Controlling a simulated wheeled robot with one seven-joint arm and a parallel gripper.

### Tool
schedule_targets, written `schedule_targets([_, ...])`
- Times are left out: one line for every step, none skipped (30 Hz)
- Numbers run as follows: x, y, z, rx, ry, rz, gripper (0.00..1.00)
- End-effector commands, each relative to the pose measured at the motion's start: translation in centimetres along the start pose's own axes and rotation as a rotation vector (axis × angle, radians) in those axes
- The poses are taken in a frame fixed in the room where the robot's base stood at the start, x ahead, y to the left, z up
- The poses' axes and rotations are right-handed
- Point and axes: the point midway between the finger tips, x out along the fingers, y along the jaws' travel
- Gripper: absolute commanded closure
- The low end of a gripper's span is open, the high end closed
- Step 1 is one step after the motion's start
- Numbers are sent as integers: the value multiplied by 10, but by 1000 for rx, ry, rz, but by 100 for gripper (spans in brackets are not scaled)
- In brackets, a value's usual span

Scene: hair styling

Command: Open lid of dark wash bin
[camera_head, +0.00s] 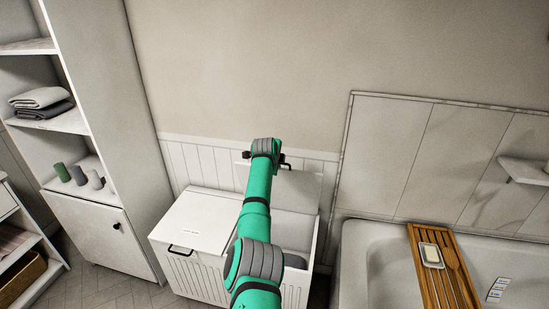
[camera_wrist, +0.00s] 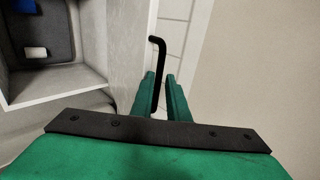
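A white two-part wash bin stands against the wall in the head view. Its left lid (camera_head: 203,215) is shut and has a black handle (camera_head: 181,251) at the front. Its right lid (camera_head: 300,188) is raised, standing up near the wall, with the right compartment open below. My gripper (camera_head: 266,158) is at the raised lid's upper edge, partly hidden by my arm. In the wrist view my gripper's green fingers (camera_wrist: 161,88) are slightly apart, with the lid's black handle (camera_wrist: 157,60) between them. A gap shows on the handle's right side. The lid labels are unreadable.
The open compartment shows in the wrist view with a dark bottom (camera_wrist: 40,35) and small blue and white items. A bathtub (camera_head: 375,260) with a wooden tray (camera_head: 430,275) stands at right. A tall white cabinet (camera_head: 110,150) with shelves stands at left.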

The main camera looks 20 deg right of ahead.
Motion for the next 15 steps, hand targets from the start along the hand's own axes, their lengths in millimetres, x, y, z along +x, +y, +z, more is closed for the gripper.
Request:
schedule_targets([-6, -4, -1, 5, 0, -7, 86])
schedule_targets([-8, -4, -1, 5, 0, -8, 86])
schedule_targets([-11, -4, -1, 4, -1, -10, 86])
schedule_targets([-13, -4, -1, 4, -1, -10, 86])
schedule_targets([-16, -4, -2, 5, -1, -10, 86])
schedule_targets([-20, -6, -1, 5, -2, -13, 86])
schedule_targets([-23, -5, 0, 4, -3, -12, 86])
schedule_targets([-27, -6, 0, 5, -3, -13, 86])
schedule_targets([-31, -6, 0, 5, -3, -14, 86])
schedule_targets([-35, -6, 0, 5, -3, -14, 86])
schedule_targets([-38, -6, 1, 4, -3, -15, 86])
schedule_targets([-42, -6, 1, 5, -4, -14, 86])
schedule_targets([-46, -5, 0, 5, -4, -14, 86])
schedule_targets([-50, -6, 0, 5, -4, -15, 86])
schedule_targets([-55, -6, 1, 5, -4, -15, 86])
